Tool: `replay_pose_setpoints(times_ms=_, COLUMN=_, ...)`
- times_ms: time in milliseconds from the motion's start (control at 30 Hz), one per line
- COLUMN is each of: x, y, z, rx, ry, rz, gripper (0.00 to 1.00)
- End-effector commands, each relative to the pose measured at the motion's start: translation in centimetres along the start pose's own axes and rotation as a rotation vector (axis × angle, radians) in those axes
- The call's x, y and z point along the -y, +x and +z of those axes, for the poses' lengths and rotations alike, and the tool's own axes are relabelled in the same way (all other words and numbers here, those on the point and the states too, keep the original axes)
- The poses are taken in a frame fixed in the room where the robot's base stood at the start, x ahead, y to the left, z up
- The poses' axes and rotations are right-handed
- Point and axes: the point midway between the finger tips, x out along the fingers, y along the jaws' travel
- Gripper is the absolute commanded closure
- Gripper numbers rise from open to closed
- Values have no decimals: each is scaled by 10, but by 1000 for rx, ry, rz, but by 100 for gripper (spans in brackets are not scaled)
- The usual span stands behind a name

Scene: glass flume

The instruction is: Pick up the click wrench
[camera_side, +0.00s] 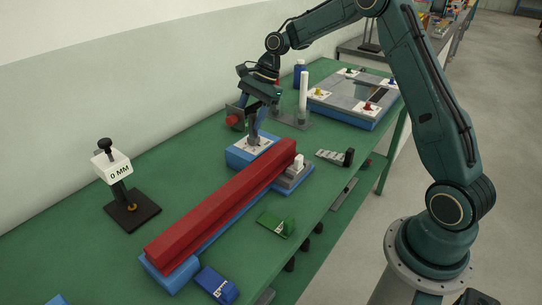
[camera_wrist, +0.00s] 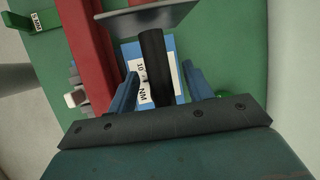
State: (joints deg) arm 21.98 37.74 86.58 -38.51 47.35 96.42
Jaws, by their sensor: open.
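A black cylindrical handle (camera_wrist: 155,70), which looks like the click wrench, stands between my fingers in the wrist view. A grey plate (camera_wrist: 145,17) crosses its far end. Behind it is a blue block (camera_wrist: 165,45) with a white label reading 10 and NM; the label is partly covered. My gripper (camera_wrist: 163,82) is open, one blue finger on each side of the handle, with visible gaps. In the side view my gripper (camera_side: 254,136) points down at the blue block (camera_side: 238,156); the wrench is hard to make out there.
A long red beam (camera_side: 220,205) lies beside the blue block. A white cylinder (camera_side: 303,90) and a red-ended fixture (camera_side: 232,120) stand close behind my gripper. A 0 MM gauge stand (camera_side: 118,175) is at left. Green (camera_side: 276,224) and blue (camera_side: 216,285) pieces lie in front.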

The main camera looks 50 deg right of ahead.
Motion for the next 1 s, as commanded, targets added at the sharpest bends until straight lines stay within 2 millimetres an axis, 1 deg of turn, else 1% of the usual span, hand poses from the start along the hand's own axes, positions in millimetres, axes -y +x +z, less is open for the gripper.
replay_pose_setpoints(times_ms=100, x=0, y=3, z=0, rx=0, ry=0, rz=-1, gripper=49)
replay_pose_setpoints(times_ms=533, x=0, y=3, z=0, rx=0, ry=0, rz=-1, gripper=49)
replay_pose_setpoints(times_ms=567, x=0, y=3, z=0, rx=0, ry=0, rz=-1, gripper=53)
replay_pose_setpoints(times_ms=600, x=0, y=2, z=0, rx=0, ry=0, rz=-1, gripper=61)
replay_pose_setpoints(times_ms=667, x=0, y=2, z=0, rx=0, ry=0, rz=-1, gripper=73)
replay_pose_setpoints(times_ms=700, x=0, y=2, z=0, rx=0, ry=0, rz=-1, gripper=81)
replay_pose_setpoints(times_ms=767, x=0, y=2, z=0, rx=0, ry=0, rz=-1, gripper=92)
replay_pose_setpoints(times_ms=800, x=0, y=2, z=0, rx=0, ry=0, rz=-1, gripper=100)
replay_pose_setpoints(times_ms=1000, x=1, y=1, z=1, rx=-1, ry=-3, rz=-5, gripper=100)
